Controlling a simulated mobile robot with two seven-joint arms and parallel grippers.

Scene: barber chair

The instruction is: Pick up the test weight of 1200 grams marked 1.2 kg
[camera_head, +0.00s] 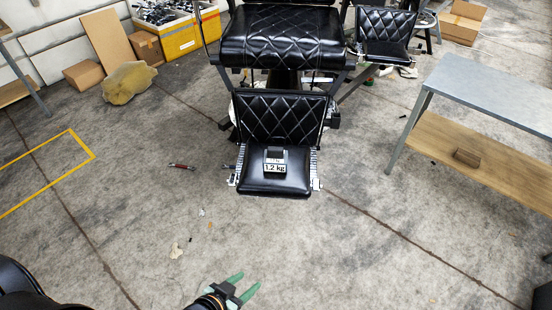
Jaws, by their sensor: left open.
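The test weight (275,161) is a small dark block with a white label reading 1.2 kg. It sits on the black padded footrest (258,186) of the barber chair (283,38), near the middle of the pad. My left gripper (246,283) is at the bottom of the head view, with green fingers spread apart and nothing between them. It is well short of the footrest and to the left of the weight. My right gripper does not show.
A grey-topped table (490,90) with a wooden lower shelf stands at the right. A red-handled tool (182,166) and small scraps lie on the concrete floor left of the footrest. Yellow crates (181,40) and cardboard boxes stand at the back left. The floor before the footrest is mostly clear.

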